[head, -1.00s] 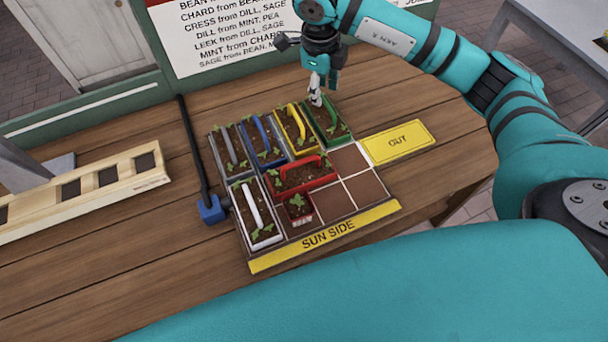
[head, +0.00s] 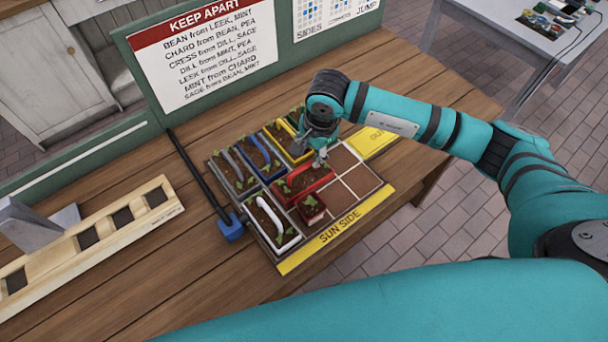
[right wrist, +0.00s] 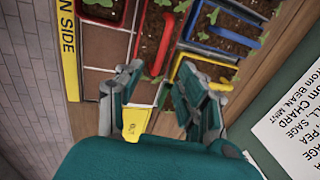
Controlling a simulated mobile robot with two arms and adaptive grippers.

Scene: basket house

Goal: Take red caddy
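The red caddy (head: 308,189), a long box of soil and seedlings with a red handle, sits in the planting tray (head: 350,209). It also shows in the right wrist view (right wrist: 164,46), with its handle ahead of the fingertips. My right gripper (head: 319,158) is above the tray at the far end of the red caddy, and its arm partly hides the green and yellow caddies. In the right wrist view my right gripper (right wrist: 160,76) has its fingers spread with nothing held between them. My left gripper is not in view.
Blue (head: 262,158), grey, yellow (head: 278,144) and white (head: 263,217) caddies crowd the tray around the red one. A small red pot (head: 312,212) stands just in front. Several cells at the right are empty. A sign board (head: 212,50) stands behind.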

